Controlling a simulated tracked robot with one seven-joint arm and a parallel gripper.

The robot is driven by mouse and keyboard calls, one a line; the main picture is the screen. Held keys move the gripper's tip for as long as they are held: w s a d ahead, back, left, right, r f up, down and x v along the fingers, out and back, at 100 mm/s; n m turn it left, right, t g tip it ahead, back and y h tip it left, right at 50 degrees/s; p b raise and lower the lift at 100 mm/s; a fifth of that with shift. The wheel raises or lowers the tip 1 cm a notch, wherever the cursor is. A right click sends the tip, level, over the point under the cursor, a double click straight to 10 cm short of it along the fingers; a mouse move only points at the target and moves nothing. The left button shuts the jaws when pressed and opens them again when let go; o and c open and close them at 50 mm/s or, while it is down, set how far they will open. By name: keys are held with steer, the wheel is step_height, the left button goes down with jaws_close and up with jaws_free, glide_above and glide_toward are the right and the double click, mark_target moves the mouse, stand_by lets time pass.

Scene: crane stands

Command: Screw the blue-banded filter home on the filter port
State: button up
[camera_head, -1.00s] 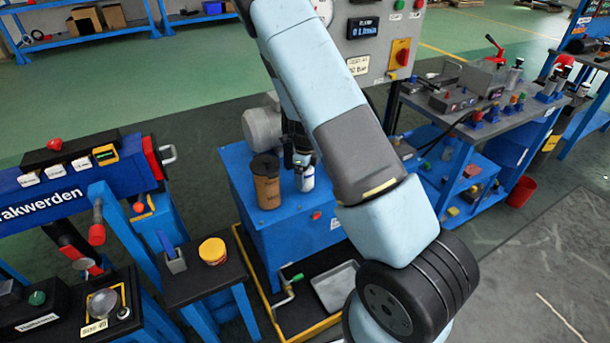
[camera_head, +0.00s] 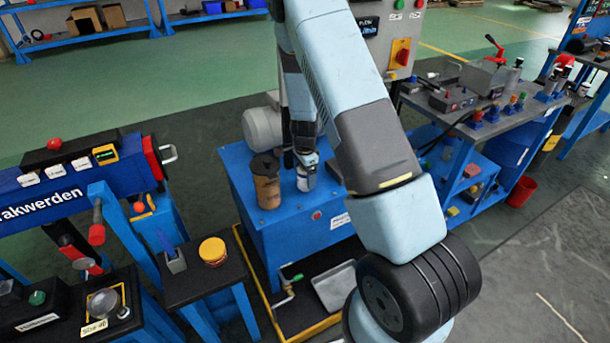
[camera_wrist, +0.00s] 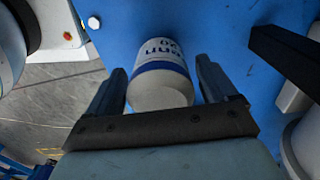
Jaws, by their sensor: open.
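The white filter with the blue band (camera_wrist: 160,72) stands on the blue cabinet between the two fingers of my gripper (camera_wrist: 160,85) in the wrist view. The fingers are open, with a gap visible on either side of it. In the head view the filter (camera_head: 306,180) shows as a small white cylinder just under my gripper (camera_head: 304,160), at the cabinet's top. The threads and the port under the filter are hidden, so I cannot tell how it is seated.
A brown cup-like cylinder (camera_head: 266,182) stands left of the filter on the blue cabinet (camera_head: 285,232). A grey motor (camera_head: 262,128) is behind it. A panel with a yellow-red switch (camera_head: 399,55) rises behind my arm. A small table with a yellow-lidded jar (camera_head: 212,250) is at left.

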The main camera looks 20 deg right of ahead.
steer(key=n, duration=1.3)
steer(key=shift+d, duration=0.1)
steer(key=n, duration=0.4)
steer(key=shift+n, duration=0.3)
steer(key=shift+c, duration=0.5)
steer(key=c, duration=1)
steer(key=shift+c, duration=0.5)
steer(key=m, duration=0.2)
steer(key=shift+m, duration=1.6)
